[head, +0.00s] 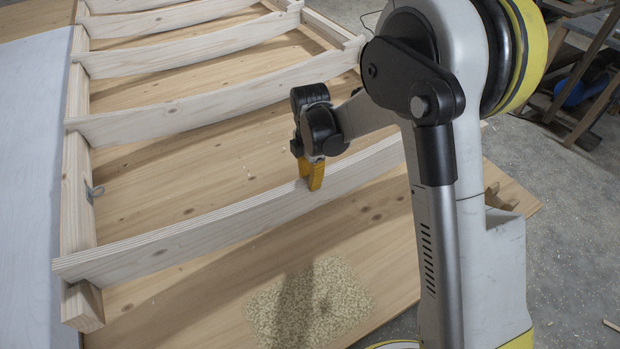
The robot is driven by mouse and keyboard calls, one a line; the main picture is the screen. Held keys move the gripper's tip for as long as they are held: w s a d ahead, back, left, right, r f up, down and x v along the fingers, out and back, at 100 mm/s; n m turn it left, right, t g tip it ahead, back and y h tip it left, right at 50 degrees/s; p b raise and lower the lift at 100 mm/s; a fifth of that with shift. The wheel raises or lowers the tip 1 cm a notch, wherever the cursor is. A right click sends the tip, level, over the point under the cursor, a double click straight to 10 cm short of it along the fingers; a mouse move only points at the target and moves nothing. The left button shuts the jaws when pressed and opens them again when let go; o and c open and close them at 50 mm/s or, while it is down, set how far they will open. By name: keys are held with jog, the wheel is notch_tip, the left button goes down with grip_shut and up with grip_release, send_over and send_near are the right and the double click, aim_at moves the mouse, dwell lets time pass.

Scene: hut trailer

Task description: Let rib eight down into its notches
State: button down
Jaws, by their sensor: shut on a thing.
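The nearest rib (220,224), a long pale curved plank that I take for rib eight, runs from the lower left up toward my arm. My gripper (312,178) has its yellow fingers shut on the rib's upper edge, right of its middle. The rib's left end lies over the near end of the left rail (76,190). Its lower edge and the notch there are hidden, so I cannot tell whether it is seated. Its right end and most of the right rail are hidden behind my arm.
Several similar ribs, such as this one (215,103), cross the frame farther back. A wooden board (160,320) lies beneath, with a speckled patch (340,300) in front. A pale sheet (25,180) lies at left. Grey floor (575,220) shows at right.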

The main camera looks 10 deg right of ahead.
jog(key=shift+f+b, duration=0.7)
jog(key=shift+f, duration=0.25)
dwell(0.8)
jog(key=c, duration=1.2)
grip_release()
jog(key=shift+r, duration=0.1)
notch_tip(320, 180, up, 12)
